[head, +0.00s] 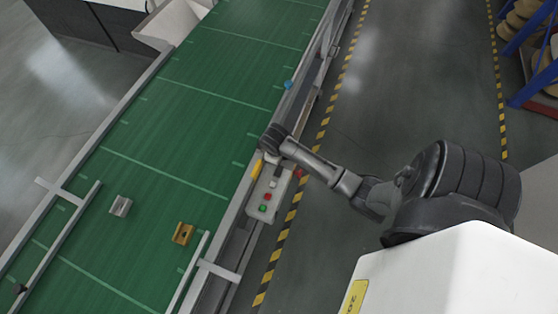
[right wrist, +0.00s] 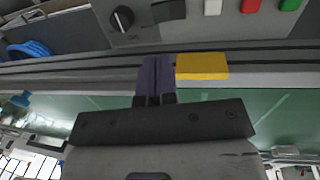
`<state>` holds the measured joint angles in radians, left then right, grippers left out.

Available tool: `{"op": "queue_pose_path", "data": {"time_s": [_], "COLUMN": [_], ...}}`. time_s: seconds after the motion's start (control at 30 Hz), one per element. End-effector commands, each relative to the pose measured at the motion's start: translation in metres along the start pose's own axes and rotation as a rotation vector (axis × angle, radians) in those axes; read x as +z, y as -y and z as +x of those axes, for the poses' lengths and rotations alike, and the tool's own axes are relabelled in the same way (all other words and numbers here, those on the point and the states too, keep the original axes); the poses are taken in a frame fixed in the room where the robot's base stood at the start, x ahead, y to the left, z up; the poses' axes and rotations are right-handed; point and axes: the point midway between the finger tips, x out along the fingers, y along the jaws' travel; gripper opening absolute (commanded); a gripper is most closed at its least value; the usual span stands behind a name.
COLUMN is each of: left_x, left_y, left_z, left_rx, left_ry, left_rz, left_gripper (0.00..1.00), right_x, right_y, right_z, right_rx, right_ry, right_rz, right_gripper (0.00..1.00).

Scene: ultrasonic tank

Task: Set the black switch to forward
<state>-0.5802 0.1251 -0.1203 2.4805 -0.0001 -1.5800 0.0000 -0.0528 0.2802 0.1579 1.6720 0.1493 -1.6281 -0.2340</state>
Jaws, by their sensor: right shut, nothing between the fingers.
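A grey control box (head: 262,208) is fixed to the conveyor's right edge. In the right wrist view the panel (right wrist: 150,34) carries a round black switch knob (right wrist: 122,18) with a pale pointer mark. A dark rectangular piece (right wrist: 168,10) sits beside it. I cannot read any position labels. In the head view my right arm hides the knob. My right gripper (right wrist: 154,66) is shut and empty. Its fingertips are below and right of the knob in the wrist view, apart from it. It also shows in the head view (head: 268,140). My left gripper is not in view.
A white button (right wrist: 212,6), red button (right wrist: 250,5) and green button (right wrist: 290,4) sit along the panel. A yellow block (right wrist: 201,66) is right beside my fingertips. The green conveyor belt (head: 170,130) holds a grey part (head: 120,206) and a brass-coloured part (head: 183,234).

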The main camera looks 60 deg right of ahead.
Motion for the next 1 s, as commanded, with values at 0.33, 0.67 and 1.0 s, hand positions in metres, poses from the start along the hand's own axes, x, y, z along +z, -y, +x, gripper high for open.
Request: {"op": "queue_pose_path", "data": {"time_s": [0.33,0.67,1.0], "left_x": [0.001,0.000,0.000], "left_y": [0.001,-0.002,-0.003], "left_z": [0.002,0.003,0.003], "left_rx": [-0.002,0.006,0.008], "left_ry": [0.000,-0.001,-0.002], "left_rz": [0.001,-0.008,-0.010], "left_gripper": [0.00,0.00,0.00], "right_x": [0.000,0.000,0.000], "right_y": [0.001,0.001,0.000], "right_z": [0.066,0.100,0.106], "right_rx": [-0.001,-0.001,0.000], "right_ry": [0.002,0.000,-0.001], "right_rz": [0.001,0.001,0.000], "right_gripper": [0.00,0.00,0.00]}}
